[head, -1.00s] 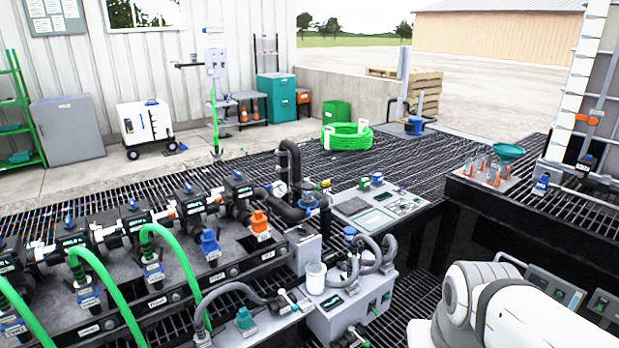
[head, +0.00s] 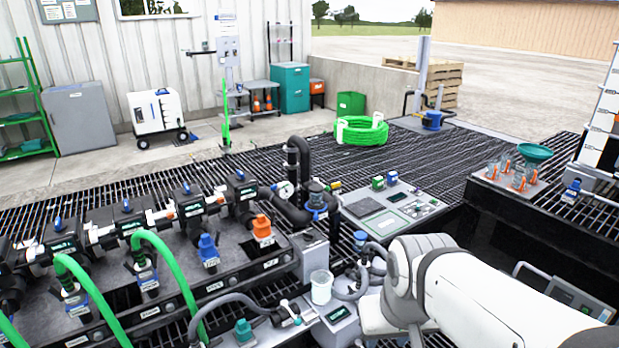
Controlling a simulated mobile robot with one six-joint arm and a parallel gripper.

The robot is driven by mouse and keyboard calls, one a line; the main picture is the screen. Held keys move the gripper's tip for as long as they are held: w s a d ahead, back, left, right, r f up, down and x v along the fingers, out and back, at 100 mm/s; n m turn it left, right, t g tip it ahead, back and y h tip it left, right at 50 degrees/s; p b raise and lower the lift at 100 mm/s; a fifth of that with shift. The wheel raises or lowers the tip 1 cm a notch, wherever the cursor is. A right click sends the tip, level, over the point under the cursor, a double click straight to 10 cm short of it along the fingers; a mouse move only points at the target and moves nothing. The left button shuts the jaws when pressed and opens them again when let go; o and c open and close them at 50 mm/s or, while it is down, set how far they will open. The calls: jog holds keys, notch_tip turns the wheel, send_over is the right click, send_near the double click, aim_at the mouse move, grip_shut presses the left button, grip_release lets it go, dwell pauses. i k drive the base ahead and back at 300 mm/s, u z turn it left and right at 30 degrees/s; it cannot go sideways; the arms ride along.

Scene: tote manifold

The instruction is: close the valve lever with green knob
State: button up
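No lever with a green knob can be made out for certain in the head view. A teal-green cap (head: 243,330) stands at the lower middle, beside a small valve (head: 288,312) with a pale handle at the end of a grey hose. The handle's position is too small to read. The manifold (head: 125,235) is a row of black valve bodies with blue tops at the left. My white arm crosses the lower right and hides part of the grey box at the bottom. My gripper is out of view.
Green hoses (head: 163,255) arch over the manifold's front. A clear cup (head: 321,287) and grey hoses (head: 375,268) are close to my arm. A panel (head: 390,210) lies behind. A bench with a green funnel (head: 535,153) is at right. Open grating (head: 425,155) extends behind the panel.

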aim_at(327, 188)
jog(key=z, duration=0.4)
jog(key=k, duration=0.55)
jog(key=z, duration=0.85)
jog(key=k, duration=0.85)
jog(key=z, duration=0.65)
jog(key=i, duration=1.05)
jog(key=u, duration=0.3)
jog(key=i, duration=1.55)
jog(key=u, duration=1.1)
jog(key=i, duration=1.15)
jog(key=u, duration=1.1)
jog(key=i, duration=0.5)
jog(key=u, duration=0.3)
jog(key=k, duration=0.5)
